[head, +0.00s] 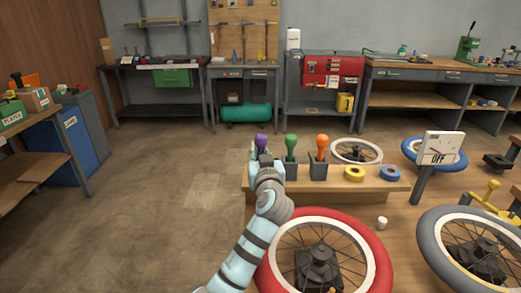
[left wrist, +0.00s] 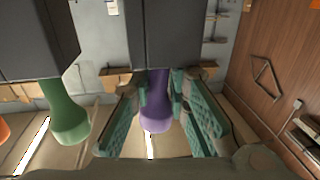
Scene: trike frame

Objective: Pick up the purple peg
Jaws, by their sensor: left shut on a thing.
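The purple peg (head: 262,140) stands at the left end of the wooden bench shelf (head: 375,186). My left gripper (head: 264,159) is at the peg, reaching in from the front. The left wrist view, which looks upside down, shows the purple peg (left wrist: 156,112) between the teal finger pads, with the gripper (left wrist: 160,100) shut on it. One end of the peg meets a dark grey block (left wrist: 165,35), still seated there as far as I can see. In the head view that block is mostly hidden by my gripper. My right gripper is in neither view.
A green peg (head: 291,143) and an orange peg (head: 322,143) stand in dark blocks just right. Yellow (head: 354,174) and blue (head: 390,174) rings lie farther right. A red-tyred wheel (head: 377,255) lies in front. Open floor is on the left.

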